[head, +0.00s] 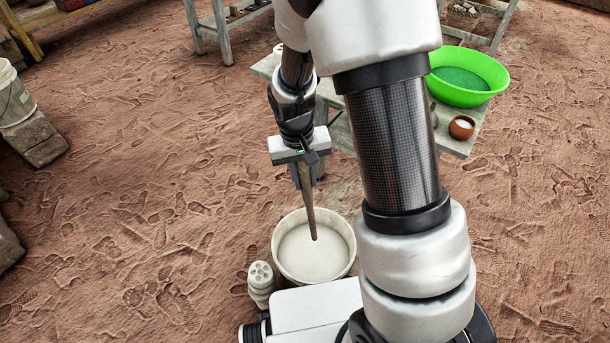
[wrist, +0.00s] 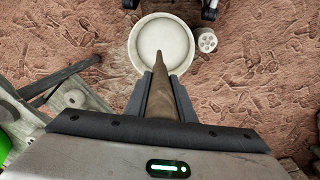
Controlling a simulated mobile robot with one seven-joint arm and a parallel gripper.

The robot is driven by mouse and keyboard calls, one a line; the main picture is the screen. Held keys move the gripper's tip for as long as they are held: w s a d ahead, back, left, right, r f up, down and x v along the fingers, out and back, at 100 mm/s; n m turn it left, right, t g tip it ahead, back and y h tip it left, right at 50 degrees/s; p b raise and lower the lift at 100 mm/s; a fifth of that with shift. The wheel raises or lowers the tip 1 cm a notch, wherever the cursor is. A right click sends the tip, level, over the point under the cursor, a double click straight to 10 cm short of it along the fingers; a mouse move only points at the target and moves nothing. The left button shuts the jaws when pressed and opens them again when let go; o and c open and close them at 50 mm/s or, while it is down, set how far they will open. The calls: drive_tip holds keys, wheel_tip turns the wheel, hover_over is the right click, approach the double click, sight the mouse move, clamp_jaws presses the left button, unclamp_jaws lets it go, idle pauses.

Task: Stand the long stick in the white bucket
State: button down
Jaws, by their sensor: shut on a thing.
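The long stick (head: 308,200) is brown and tapers toward its lower end. My gripper (head: 306,176) is shut on its upper part, and the stick points down, slightly tilted. The white bucket (head: 284,270) stands on the ground in front of my base, with a pale, flat inside. In the head view the stick's lower end overlaps the bucket's opening; I cannot tell whether it is above the rim or inside. In the wrist view the stick (wrist: 158,100) runs out between the fingers toward the bucket (wrist: 135,50), its tip over the bucket's near-middle.
A white cylinder with holes in its top (head: 261,278) stands close to the bucket's left. A low table (head: 455,140) behind my arm holds a green basin (head: 468,75) and a small brown bowl (head: 462,127). Another bucket (head: 14,95) sits on blocks at far left. Open dirt lies left.

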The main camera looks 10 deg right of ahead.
sight(306, 203)
wheel_tip(306, 203, down, 9)
drive_tip(key=b, duration=0.6)
wheel_tip(306, 203, down, 25)
drive_tip(key=shift+r+b, duration=0.15)
drive_tip(key=shift+b, duration=0.3)
idle(1.1)
drive_tip(key=shift+f, duration=1.6)
idle(0.8)
drive_tip(key=c, duration=1.4)
unclamp_jaws()
drive_tip(key=shift+c, duration=0.2)
wheel_tip(306, 203, up, 31)
drive_tip(key=p, duration=0.3)
